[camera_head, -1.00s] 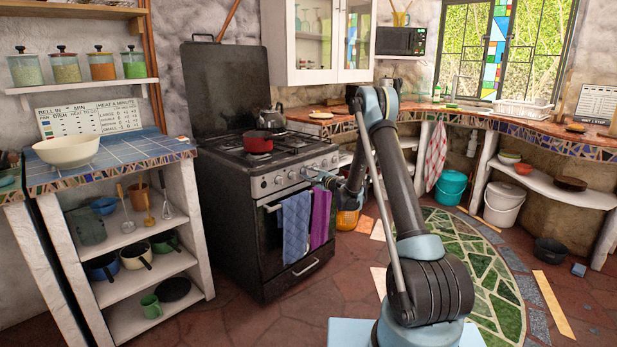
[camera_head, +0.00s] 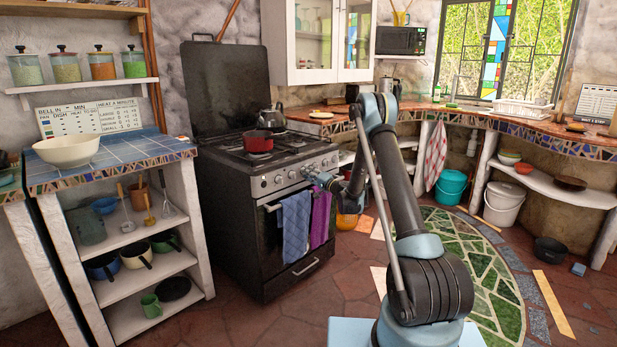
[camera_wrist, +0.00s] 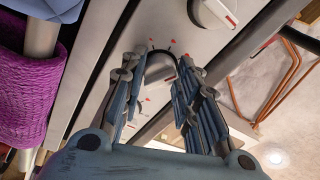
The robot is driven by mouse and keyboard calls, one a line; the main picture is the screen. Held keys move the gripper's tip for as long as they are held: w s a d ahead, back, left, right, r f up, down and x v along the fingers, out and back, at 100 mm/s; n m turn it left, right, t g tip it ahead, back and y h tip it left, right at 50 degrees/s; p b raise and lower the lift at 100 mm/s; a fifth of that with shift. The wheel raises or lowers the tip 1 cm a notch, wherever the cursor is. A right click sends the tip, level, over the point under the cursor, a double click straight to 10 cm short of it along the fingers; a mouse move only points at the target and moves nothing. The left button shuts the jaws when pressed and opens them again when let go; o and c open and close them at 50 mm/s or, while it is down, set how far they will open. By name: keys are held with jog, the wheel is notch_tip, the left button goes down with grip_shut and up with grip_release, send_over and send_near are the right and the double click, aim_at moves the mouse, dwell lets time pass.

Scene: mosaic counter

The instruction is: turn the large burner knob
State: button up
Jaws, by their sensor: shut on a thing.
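The black stove (camera_head: 250,225) has a silver front panel with a row of burner knobs. My gripper (camera_head: 308,174) is at the right part of this panel. In the wrist view my gripper (camera_wrist: 165,72) has its two fingers closed around a pale burner knob (camera_wrist: 160,68), with a dark arc and red marks on the panel around it.
A blue towel (camera_head: 295,220) and a purple towel (camera_head: 320,218) hang on the oven rail below the panel. A red pot (camera_head: 258,142) and a kettle (camera_head: 271,117) stand on the stove top. The floor before the oven is clear.

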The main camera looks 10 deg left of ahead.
jog(key=shift+n, duration=0.4)
jog(key=o, duration=1.1)
jog(key=shift+w+f, duration=0.1)
jog(key=shift+f, duration=0.05)
jog(key=shift+d, duration=0.1)
jog(key=v, duration=1.2)
grip_shut()
dwell(0.6)
